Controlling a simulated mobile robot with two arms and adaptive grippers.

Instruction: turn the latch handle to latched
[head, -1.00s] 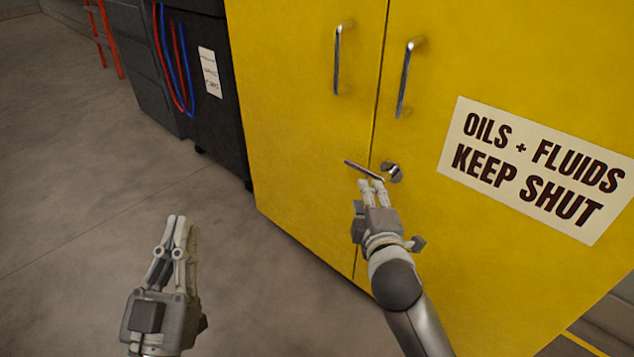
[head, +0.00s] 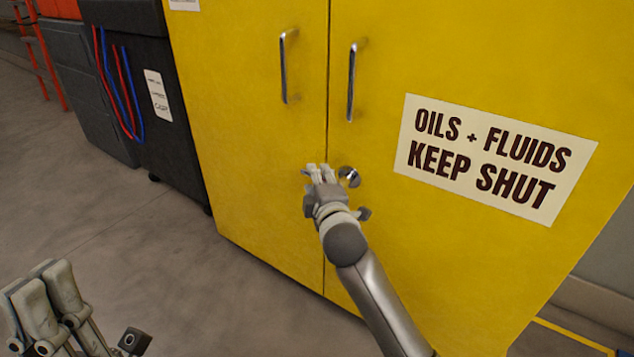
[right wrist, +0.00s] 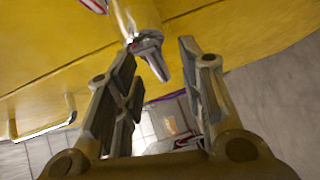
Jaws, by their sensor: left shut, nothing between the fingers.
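The latch on the yellow cabinet has a round metal hub (head: 349,176) just right of the door seam. In the head view its handle is mostly hidden by my right gripper. My right gripper (head: 320,170) is at the latch, just left of the hub. In the right wrist view the metal latch handle (right wrist: 152,58) shows between the tips of the spread fingers (right wrist: 160,55), close to the left finger; contact cannot be told. My left gripper (head: 48,270) is shut and empty at the lower left, away from the cabinet.
Two upright door handles (head: 288,66) (head: 352,82) are above the latch. A sign (head: 490,158) reading "OILS + FLUIDS KEEP SHUT" is on the right door. A dark cart (head: 125,100) with red and blue hoses stands left. The floor (head: 120,225) before the cabinet is clear.

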